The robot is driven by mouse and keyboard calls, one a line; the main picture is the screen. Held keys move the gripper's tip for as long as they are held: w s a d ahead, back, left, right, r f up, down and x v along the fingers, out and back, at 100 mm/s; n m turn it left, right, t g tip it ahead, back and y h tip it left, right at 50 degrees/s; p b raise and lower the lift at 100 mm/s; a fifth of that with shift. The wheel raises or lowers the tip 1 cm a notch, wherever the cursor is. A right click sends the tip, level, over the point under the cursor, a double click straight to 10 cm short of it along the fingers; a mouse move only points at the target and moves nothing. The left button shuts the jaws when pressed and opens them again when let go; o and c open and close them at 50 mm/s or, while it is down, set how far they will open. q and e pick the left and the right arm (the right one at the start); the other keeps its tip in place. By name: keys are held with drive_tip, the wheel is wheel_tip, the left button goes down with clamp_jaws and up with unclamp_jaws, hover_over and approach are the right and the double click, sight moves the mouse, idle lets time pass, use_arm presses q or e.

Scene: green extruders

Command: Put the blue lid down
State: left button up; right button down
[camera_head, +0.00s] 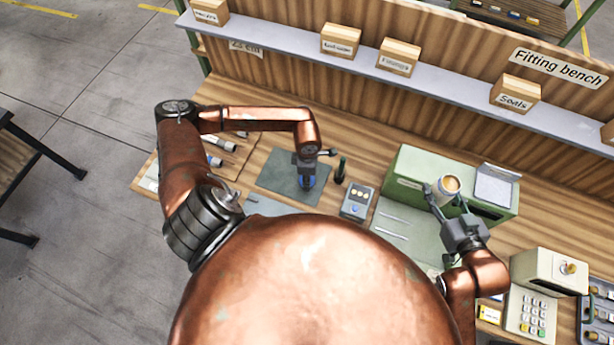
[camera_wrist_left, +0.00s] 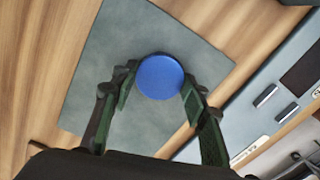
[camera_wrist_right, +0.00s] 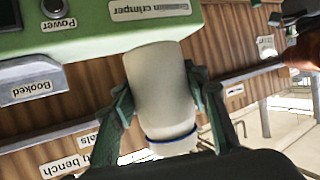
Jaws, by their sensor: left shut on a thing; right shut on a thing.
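The blue lid (camera_wrist_left: 160,77) is round and sits between the fingers of my left gripper (camera_wrist_left: 157,86), which is shut on it. It is over the dark grey-green mat (camera_wrist_left: 95,65). In the head view the lid (camera_head: 307,182) shows just under my left gripper (camera_head: 306,174), at the mat; I cannot tell whether it touches. My right gripper (camera_head: 442,194) is shut on a pale cylindrical jar (camera_wrist_right: 160,85) with a blue band at one end. The jar (camera_head: 449,186) is beside the green crimper, and its brownish open top shows in the head view.
The green crimper (camera_head: 420,165) stands right of centre, with its label in the right wrist view (camera_wrist_right: 90,28). A small grey box (camera_head: 357,203) and a dark upright object (camera_head: 340,170) are right of the mat. A shelf (camera_head: 450,90) with labelled boxes runs behind.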

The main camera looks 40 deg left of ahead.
use_arm(q)
drive_tip(key=shift+f+b, duration=0.3)
drive_tip(key=shift+b, duration=0.1)
use_arm(e)
drive_tip(key=shift+f, duration=0.3)
use_arm(q)
drive_tip(key=o, duration=1.3)
use_arm(e)
drive_tip(key=shift+r, duration=0.1)
use_arm(q)
drive_tip(key=shift+r+p, duration=0.5)
drive_tip(key=shift+p, duration=0.05)
use_arm(e)
drive_tip(key=shift+r, duration=0.45)
use_arm(q)
wheel_tip(320, 180, up, 12)
drive_tip(key=shift+f+b, duration=0.15)
drive_tip(key=shift+b, duration=1)
use_arm(e)
wheel_tip(320, 180, down, 2)
drive_tip(key=shift+f, duration=0.2)
